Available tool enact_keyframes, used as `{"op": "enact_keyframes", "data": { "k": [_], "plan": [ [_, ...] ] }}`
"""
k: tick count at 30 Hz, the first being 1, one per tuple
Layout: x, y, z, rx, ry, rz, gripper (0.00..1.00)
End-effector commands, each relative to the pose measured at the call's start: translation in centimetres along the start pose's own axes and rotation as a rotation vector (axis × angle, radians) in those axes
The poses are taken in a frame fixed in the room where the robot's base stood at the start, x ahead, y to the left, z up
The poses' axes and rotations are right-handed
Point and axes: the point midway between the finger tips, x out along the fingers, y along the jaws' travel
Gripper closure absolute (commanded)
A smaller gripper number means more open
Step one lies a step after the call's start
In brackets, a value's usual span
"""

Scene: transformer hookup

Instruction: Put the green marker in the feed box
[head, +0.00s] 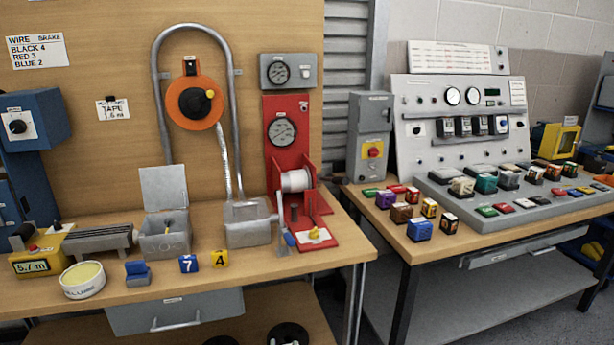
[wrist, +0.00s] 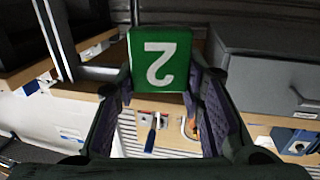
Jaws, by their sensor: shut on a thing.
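The green marker (head: 0,0) does not show in the head view.THINGS: The green marker (wrist: 160,60) is a green block with a white 2, upside down in the wrist view. My gripper (wrist: 160,88) is shut on it, with a dark finger on each side. Neither shows in the head view. Two grey metal boxes stand on the left bench in the head view. One box (head: 165,243) has its lid raised, with a small brass-coloured part inside. The other box (head: 247,234) is open-topped, below the bent conduit. I cannot tell from any label which one is the feed box.
A red winch stand (head: 318,232) is on the right. A grey drawer (head: 175,312) hangs under the bench.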

Motion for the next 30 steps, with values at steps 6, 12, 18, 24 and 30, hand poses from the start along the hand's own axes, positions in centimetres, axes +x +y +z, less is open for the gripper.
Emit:
{"op": "enact_keyframes", "data": {
  "k": [6, 12, 18, 24, 30],
  "plan": [
    [-0.7, 2.7, 6.0, 0.002, 0.000, 0.044, 0.83],
    [-1.2, 4.3, 10.3, 0.000, 0.002, 0.068, 0.83],
    [-1.6, 5.8, 13.5, 0.000, 0.004, 0.090, 0.83],
    [-1.9, 5.3, 13.6, 0.001, 0.009, 0.083, 0.83],
    [-2.1, 5.2, 13.6, 0.002, 0.011, 0.081, 0.83]
  ]
}}
